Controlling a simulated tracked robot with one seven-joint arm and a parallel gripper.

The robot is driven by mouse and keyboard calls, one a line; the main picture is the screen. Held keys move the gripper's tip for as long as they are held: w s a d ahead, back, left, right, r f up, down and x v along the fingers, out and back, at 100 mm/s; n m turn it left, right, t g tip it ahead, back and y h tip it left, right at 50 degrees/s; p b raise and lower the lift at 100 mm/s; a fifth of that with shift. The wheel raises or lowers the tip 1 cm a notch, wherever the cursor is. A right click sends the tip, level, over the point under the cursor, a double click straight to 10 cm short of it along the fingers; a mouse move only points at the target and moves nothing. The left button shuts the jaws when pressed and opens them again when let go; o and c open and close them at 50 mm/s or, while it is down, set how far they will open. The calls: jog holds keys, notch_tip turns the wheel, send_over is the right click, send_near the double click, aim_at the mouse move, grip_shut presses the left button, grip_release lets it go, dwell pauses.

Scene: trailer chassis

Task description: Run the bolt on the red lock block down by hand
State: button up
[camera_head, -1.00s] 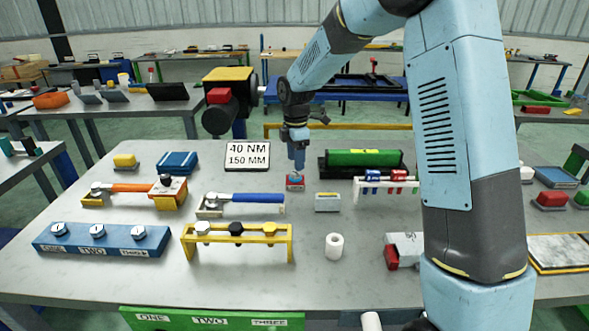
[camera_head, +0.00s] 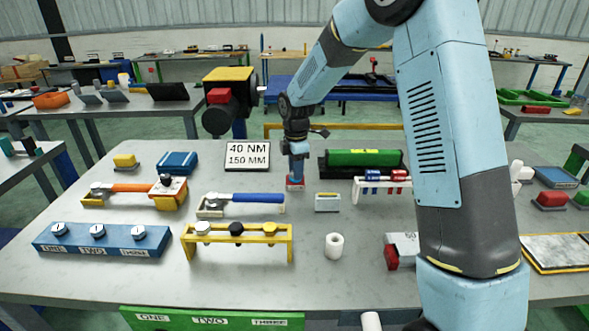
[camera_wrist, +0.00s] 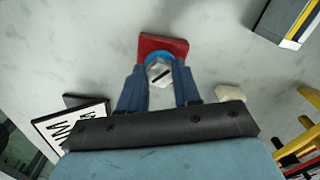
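The red lock block (camera_head: 296,184) stands on the grey bench below my gripper (camera_head: 297,177). In the wrist view the red block (camera_wrist: 165,44) shows a blue ring (camera_wrist: 157,56) on top and a silver hex bolt head (camera_wrist: 159,73) with a dark slot. My gripper's two blue fingers (camera_wrist: 159,82) are on either side of the bolt head, very close to it. I cannot tell whether they touch or grip it. In the head view the bolt is hidden by the fingers.
A blue-handled wrench on a stand (camera_head: 245,199) lies to the left. A small grey-and-yellow block (camera_head: 327,202) stands to the right. A green cylinder in a dark cradle (camera_head: 362,160) is behind right. A sign reading 40 NM, 150 MM (camera_head: 247,156) stands behind left.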

jog(key=c, duration=0.4)
jog(key=shift+a, duration=0.15)
jog(key=shift+c, duration=0.5)
